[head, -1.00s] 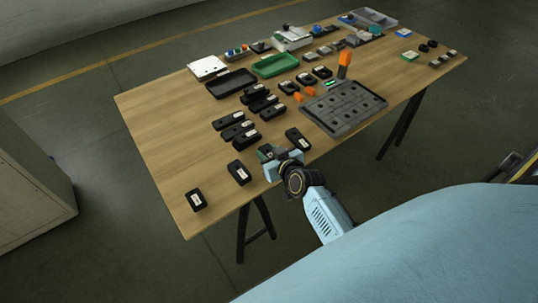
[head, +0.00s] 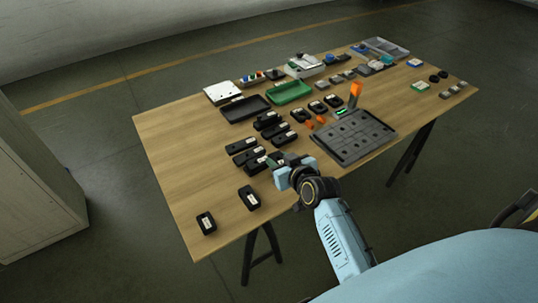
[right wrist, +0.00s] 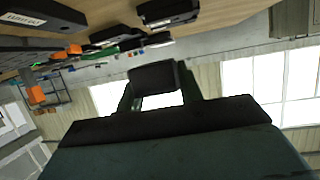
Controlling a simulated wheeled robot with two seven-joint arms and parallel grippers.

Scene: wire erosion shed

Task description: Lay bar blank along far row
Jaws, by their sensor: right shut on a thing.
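My right gripper (head: 279,162) is over the near edge of the wooden table, beside the black labelled blocks. It is shut on a dark block (right wrist: 153,77), which shows between its fingers in the right wrist view. I cannot tell for certain that this is the bar blank; in the head view the gripper mostly hides it. Black blocks with white labels lie in rows, one group farther back (head: 267,118) and one nearer (head: 242,145). Two more blocks lie apart at the front left, one here (head: 249,197) and one here (head: 206,223). My left gripper is not in view.
A black tray (head: 245,108) and a green tray (head: 289,93) lie farther back. The left of the wooden table (head: 172,150) is clear.

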